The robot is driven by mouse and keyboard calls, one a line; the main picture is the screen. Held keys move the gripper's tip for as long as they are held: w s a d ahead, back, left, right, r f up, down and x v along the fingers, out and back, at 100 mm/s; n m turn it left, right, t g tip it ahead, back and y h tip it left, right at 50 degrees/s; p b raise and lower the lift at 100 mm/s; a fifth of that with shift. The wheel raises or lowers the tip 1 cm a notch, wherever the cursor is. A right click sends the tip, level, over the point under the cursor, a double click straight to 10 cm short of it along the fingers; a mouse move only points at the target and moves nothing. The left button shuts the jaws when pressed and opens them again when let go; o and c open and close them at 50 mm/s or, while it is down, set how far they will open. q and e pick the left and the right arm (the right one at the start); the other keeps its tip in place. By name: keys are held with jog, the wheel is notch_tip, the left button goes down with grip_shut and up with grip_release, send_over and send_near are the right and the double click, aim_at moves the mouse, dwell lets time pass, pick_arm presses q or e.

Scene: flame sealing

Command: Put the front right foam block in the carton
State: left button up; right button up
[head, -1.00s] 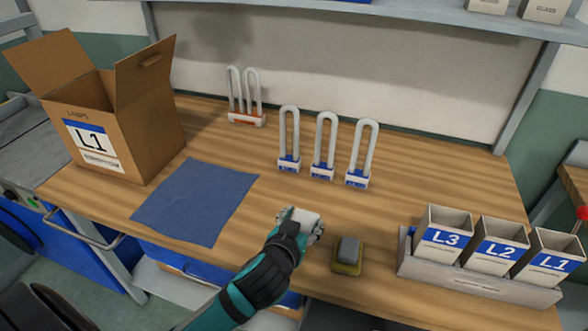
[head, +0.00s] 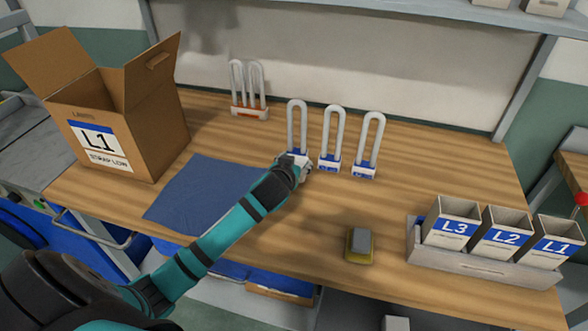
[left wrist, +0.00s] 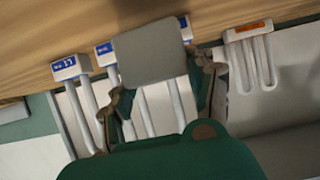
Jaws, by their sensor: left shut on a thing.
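The carton (head: 118,125), brown and labelled L1, stands with open flaps at the left of the table in the head view. My left gripper (head: 297,166) is shut above the middle of the table, close in the picture to the blue-based U tubes. In the left wrist view it holds a light grey block (left wrist: 150,52) between its fingers; I take this for the foam block. In the head view the hand mostly hides that block. My right gripper is not in view.
Several white U tubes with blue bases (head: 330,164) stand at mid-table; an orange-based pair (head: 249,112) stands behind. A blue mat (head: 200,193) lies before the carton. A yellow-and-grey pad (head: 359,246) and a rack of labelled bins (head: 485,267) are at the right.

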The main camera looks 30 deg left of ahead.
pick_arm(q)
jog(key=shift+a+f, duration=0.1)
jog(key=shift+a, duration=0.15)
jog(key=shift+f, duration=1.7)
jog(key=shift+d+f, duration=0.1)
jog(key=shift+f, duration=0.1)
jog(key=o, duration=0.8)
jog(key=shift+o, duration=0.2)
